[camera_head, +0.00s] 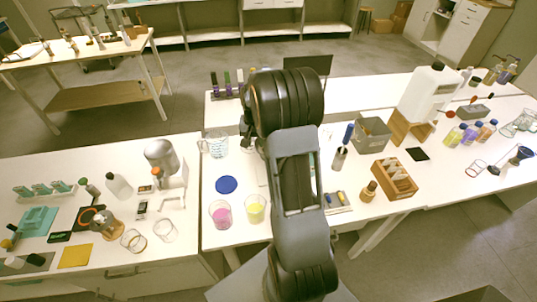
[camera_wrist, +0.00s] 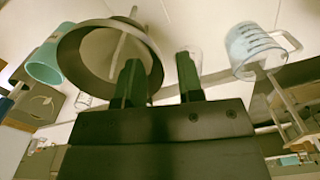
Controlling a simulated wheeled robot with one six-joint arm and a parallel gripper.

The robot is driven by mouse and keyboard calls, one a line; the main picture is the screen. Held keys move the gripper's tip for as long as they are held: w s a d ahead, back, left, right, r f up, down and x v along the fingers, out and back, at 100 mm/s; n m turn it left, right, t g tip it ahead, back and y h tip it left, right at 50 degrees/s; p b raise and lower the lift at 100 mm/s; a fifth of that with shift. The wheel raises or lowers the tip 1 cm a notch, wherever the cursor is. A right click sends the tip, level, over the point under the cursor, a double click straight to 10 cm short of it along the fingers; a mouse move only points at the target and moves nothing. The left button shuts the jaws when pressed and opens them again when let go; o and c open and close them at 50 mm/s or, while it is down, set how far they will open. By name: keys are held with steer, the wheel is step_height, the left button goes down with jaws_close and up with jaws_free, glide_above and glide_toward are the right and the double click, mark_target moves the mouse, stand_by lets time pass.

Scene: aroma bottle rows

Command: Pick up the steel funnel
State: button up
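The steel funnel (camera_wrist: 75,48) shows in the wrist view at upper left as a grey, wide round rim with a pale thin strip across its opening. My gripper (camera_wrist: 159,68) has its two dark fingers apart. The left finger overlaps the funnel's opening, and the funnel's right rim edge lies between the fingers in the picture. I cannot tell whether either finger touches it. In the head view my arm hides the gripper's fingers and I cannot make out the steel funnel.
A clear measuring jug (camera_head: 215,145) stands left of my arm; a marked jug (camera_wrist: 252,50) shows at right in the wrist view. Beakers with pink (camera_head: 221,214) and yellow liquid (camera_head: 255,209) stand near the front. A grey bin (camera_head: 371,135) and wooden rack (camera_head: 395,178) stand right.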

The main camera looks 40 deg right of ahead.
jaws_close()
steer(key=shift+r, duration=0.1)
stand_by(0.6)
